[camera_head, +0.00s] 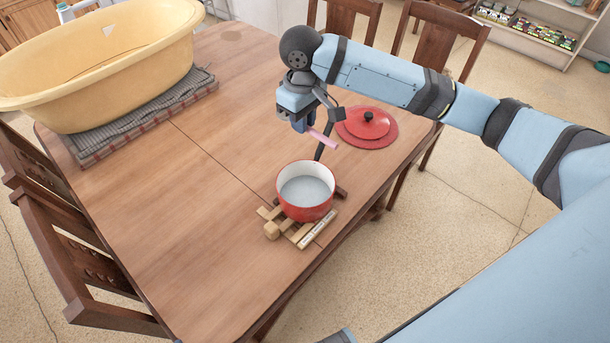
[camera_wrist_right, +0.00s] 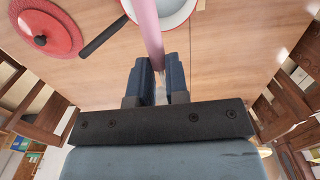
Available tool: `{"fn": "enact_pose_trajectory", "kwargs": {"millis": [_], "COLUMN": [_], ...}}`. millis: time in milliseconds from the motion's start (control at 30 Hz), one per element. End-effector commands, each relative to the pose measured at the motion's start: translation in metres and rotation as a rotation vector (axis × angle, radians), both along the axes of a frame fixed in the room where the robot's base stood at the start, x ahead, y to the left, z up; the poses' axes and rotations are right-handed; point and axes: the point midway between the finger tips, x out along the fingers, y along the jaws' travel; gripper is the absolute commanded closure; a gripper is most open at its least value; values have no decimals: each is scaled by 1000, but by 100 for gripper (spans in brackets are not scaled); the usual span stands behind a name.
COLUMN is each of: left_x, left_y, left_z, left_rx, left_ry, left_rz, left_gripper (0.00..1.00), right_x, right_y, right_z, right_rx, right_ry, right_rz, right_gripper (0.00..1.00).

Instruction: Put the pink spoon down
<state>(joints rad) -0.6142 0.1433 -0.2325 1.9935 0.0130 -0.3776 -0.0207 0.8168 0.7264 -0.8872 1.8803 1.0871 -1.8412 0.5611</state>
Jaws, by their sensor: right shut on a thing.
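My right gripper (camera_head: 304,123) is above the table behind the red pot, shut on the pink spoon (camera_head: 323,138). In the right wrist view the fingers (camera_wrist_right: 157,80) close on the pink spoon (camera_wrist_right: 148,28), whose handle runs up past the top edge. The spoon's far end is out of that view. The spoon is held in the air, near the pot's dark handle (camera_head: 325,141). The red pot (camera_head: 305,212), pale inside, stands on a wooden slatted trivet (camera_head: 305,236). My left gripper is not in view.
A red lid with a black knob (camera_head: 367,124) lies on a red round mat (camera_head: 385,139) right of the gripper. A yellow tub (camera_head: 95,70) sits on a folded grey cloth (camera_head: 150,108) at left. The table's middle and left front (camera_head: 180,220) are clear. Chairs surround the table.

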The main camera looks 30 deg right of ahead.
Motion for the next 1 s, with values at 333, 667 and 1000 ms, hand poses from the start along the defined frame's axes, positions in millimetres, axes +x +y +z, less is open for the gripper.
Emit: {"fn": "enact_pose_trajectory", "kwargs": {"millis": [333, 667, 1000], "left_x": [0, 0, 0], "left_y": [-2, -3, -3], "left_z": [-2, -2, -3], "left_rx": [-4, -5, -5], "left_ry": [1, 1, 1], "left_rz": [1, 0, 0], "left_gripper": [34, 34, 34], "right_x": [-1, -1, -1], "right_y": [-1, 0, -1], "right_z": [-94, -141, -182], "right_rx": [-3, -2, -2], "right_ry": [5, 2, 2], "right_rz": [-2, -1, -2], "right_gripper": [100, 100, 100]}}
